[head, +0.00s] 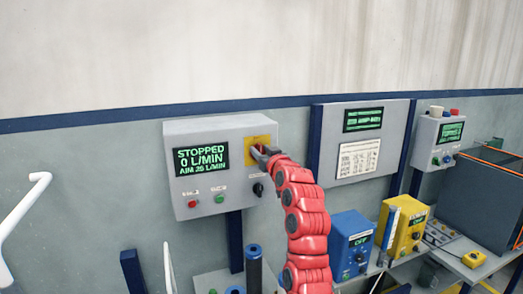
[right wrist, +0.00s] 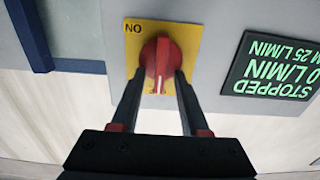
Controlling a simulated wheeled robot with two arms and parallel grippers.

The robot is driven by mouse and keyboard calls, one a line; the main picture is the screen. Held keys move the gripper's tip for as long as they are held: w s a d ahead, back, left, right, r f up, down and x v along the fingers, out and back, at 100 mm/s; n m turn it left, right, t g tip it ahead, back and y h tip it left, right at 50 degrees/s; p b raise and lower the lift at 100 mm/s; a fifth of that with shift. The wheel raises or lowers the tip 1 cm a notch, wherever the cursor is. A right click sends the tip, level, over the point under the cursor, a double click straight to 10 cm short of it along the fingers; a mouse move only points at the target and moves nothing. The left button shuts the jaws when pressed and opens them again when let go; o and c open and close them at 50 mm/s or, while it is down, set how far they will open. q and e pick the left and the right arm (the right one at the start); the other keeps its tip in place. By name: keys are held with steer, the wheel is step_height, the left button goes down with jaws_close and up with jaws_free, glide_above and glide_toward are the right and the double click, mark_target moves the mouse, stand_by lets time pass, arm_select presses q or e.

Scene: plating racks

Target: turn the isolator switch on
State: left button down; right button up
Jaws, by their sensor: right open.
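The isolator switch has a red rotary knob (right wrist: 157,62) on a yellow plate (right wrist: 132,75). In the head view the yellow plate (head: 257,140) is at the top right of a grey control box (head: 215,125). The wrist view is upside down, and "ON" reads inverted at a plate corner. The knob's grip lies roughly vertical there, with a pale mark near its lower end. My right gripper (right wrist: 158,90) is open, its two fingers on either side of the grip; contact cannot be told. In the head view my right gripper (head: 264,155) covers the knob. My left gripper is out of view.
The box's display (head: 201,159) reads "STOPPED 0 L/MIN AIM 25 L/MIN". A red button (head: 193,204), a green button (head: 220,198) and a black knob (head: 258,189) sit below. Blue (head: 351,245) and yellow (head: 402,232) boxes stand to the right.

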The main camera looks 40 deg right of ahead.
jaws_close()
steer(key=shift+m, duration=0.3)
steer(key=m, duration=0.2)
steer(key=m+b, duration=0.1)
steer(key=m, duration=0.1)
steer(key=d+m, duration=0.1)
steer(key=m, duration=0.2)
steer(key=shift+s+f, duration=0.15)
steer(key=shift+f, duration=0.1)
steer(key=m, duration=0.2)
steer(key=shift+d+m, duration=0.15)
steer(key=shift+m, duration=0.25)
steer(key=shift+s+d+f+m+p, duration=0.15)
steer(key=shift+m+p, duration=0.35)
steer(key=shift+m, duration=0.8)
steer(key=shift+w+f+m+p, duration=0.1)
steer(key=shift+f+m+p, duration=0.3)
steer(key=shift+m, duration=0.9)
steer(key=shift+s+d+f+m+p, duration=0.1)
steer(key=shift+m+p, duration=0.55)
steer(key=shift+m, duration=0.65)
